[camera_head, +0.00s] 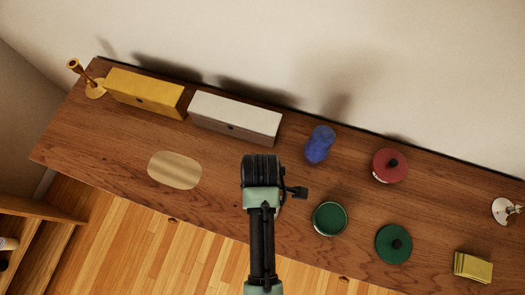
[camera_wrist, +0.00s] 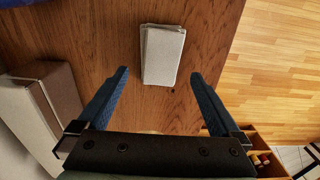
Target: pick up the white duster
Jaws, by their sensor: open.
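The white duster (camera_wrist: 163,52) is a folded pale cloth lying flat on the brown wooden worktop (camera_wrist: 90,40) in the wrist view. It lies ahead of my gripper (camera_wrist: 159,76), roughly centred between the two blue fingers. The fingers are open and hold nothing. The near end of the duster shows in the gap between the fingertips; whether the tips are level with it in height I cannot tell. In the head view I cannot see the duster; my wrist (camera_head: 262,170) covers part of the worktop there.
A white box (camera_head: 235,117) and yellow box (camera_head: 144,92) stand along the wall, with a candlestick (camera_head: 90,80) at left. Blue jar (camera_head: 320,144), red lidded pot (camera_head: 388,167), green dish (camera_head: 329,219), green lidded pot (camera_head: 394,243) and yellow folded cloth (camera_head: 472,267) are to the right.

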